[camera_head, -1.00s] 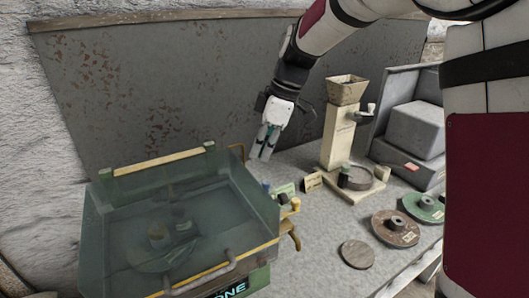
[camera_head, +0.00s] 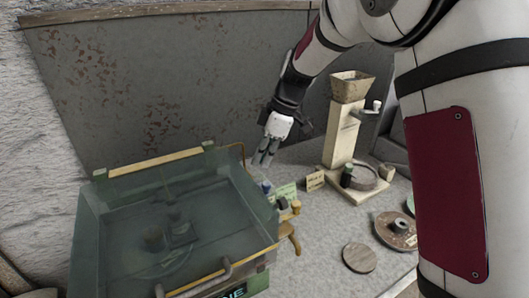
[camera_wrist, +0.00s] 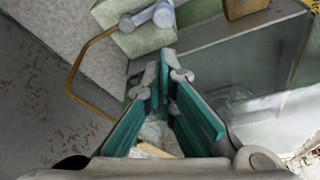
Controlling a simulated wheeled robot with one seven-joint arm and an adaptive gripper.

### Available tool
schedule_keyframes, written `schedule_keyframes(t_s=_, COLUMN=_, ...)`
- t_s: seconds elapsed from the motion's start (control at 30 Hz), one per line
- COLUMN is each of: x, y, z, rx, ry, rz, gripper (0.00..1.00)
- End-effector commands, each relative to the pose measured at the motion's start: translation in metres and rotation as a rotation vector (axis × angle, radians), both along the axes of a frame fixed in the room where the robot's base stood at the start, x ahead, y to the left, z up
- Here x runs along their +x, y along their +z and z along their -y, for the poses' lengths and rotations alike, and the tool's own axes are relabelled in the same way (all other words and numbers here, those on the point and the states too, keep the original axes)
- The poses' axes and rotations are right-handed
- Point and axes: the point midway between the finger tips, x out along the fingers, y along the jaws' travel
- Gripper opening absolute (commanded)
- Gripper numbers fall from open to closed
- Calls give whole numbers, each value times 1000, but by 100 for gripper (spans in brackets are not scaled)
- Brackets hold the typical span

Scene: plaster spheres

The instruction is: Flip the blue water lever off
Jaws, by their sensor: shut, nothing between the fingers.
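The small blue lever (camera_head: 266,187) stands at the right side of the glass-walled machine (camera_head: 85,225), by a green tag. In the wrist view a pale lever with a bluish end (camera_wrist: 162,14) lies on a light green block at the top; it looks like the same lever. My gripper (camera_head: 263,162) hangs just above and behind the lever in the head view, pointing down, apart from it. In the wrist view my gripper's teal-padded fingers (camera_wrist: 166,70) meet at the tips, shut and empty, below the lever.
A curved brass pipe (camera_wrist: 88,52) runs close to the lever. Yellow fittings (camera_head: 290,213) sit in front of it. A cream grinder stand with a hopper (camera_head: 349,88) is to the right. Round discs (camera_head: 359,257) lie on the grey table. A rusty panel (camera_head: 150,90) stands behind.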

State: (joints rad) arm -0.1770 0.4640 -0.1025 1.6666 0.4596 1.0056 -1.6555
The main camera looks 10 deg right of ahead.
Motion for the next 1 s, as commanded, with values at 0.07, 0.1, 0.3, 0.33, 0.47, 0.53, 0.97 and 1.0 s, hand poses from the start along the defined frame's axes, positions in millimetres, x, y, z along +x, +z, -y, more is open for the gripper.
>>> schedule_keyframes(t_s=0.07, x=-2, y=-14, z=-5, rx=-3, ry=0, rz=-4, gripper=0)
schedule_keyframes(t_s=0.1, x=-1, y=-21, z=-7, rx=-3, ry=0, rz=-4, gripper=0)
schedule_keyframes(t_s=0.3, x=0, y=-48, z=-17, rx=-2, ry=0, rz=-2, gripper=0)
schedule_keyframes(t_s=0.33, x=0, y=-51, z=-18, rx=-2, ry=1, rz=-2, gripper=0)
schedule_keyframes(t_s=0.47, x=1, y=-58, z=-20, rx=-1, ry=-1, rz=0, gripper=0)
schedule_keyframes(t_s=0.53, x=1, y=-60, z=-21, rx=-1, ry=-1, rz=1, gripper=0)
schedule_keyframes(t_s=0.97, x=2, y=-61, z=-20, rx=-1, ry=7, rz=0, gripper=0)
schedule_keyframes(t_s=1.0, x=2, y=-61, z=-20, rx=-1, ry=15, rz=1, gripper=0)
